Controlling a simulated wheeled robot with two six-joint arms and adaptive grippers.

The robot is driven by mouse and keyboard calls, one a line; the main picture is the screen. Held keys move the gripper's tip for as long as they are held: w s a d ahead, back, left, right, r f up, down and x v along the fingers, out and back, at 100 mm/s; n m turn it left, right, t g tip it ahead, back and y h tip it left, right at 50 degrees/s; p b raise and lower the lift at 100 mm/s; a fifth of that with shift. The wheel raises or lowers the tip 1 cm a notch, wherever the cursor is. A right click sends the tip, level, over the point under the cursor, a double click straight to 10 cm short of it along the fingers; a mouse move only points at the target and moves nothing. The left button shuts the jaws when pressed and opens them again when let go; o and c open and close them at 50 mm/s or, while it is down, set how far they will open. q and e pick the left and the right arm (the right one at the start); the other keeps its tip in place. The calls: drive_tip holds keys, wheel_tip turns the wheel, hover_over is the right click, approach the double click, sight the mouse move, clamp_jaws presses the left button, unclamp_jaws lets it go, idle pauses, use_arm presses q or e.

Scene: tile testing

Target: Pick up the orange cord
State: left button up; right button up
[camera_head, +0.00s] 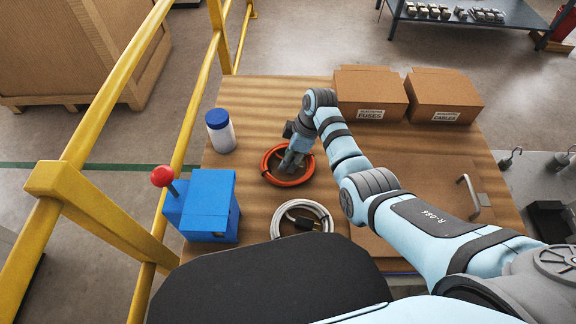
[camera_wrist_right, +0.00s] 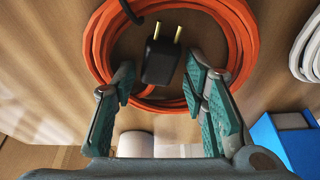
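The orange cord (camera_head: 288,178) lies coiled in a ring on the wooden table in the head view. In the right wrist view the coil (camera_wrist_right: 99,45) fills the upper middle, with a black plug (camera_wrist_right: 158,62) with brass prongs inside the ring. My right gripper (camera_head: 291,163) is over the coil in the head view. In the right wrist view its fingers (camera_wrist_right: 163,88) are spread apart, one on each side of the plug, with nothing clamped between them. I cannot tell whether the fingertips touch the cord. My left gripper is not in view.
A white coiled cord (camera_head: 284,213) lies nearer me. A blue box with a red knob (camera_head: 209,205) and a blue-capped jar (camera_head: 221,135) stand left. Cardboard boxes (camera_head: 371,98) (camera_head: 443,100) stand at the back. A yellow railing (camera_head: 187,124) runs along the left.

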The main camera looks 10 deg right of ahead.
drive_tip(key=shift+r, duration=0.1)
clamp_jaws()
drive_tip(key=shift+r, duration=0.1)
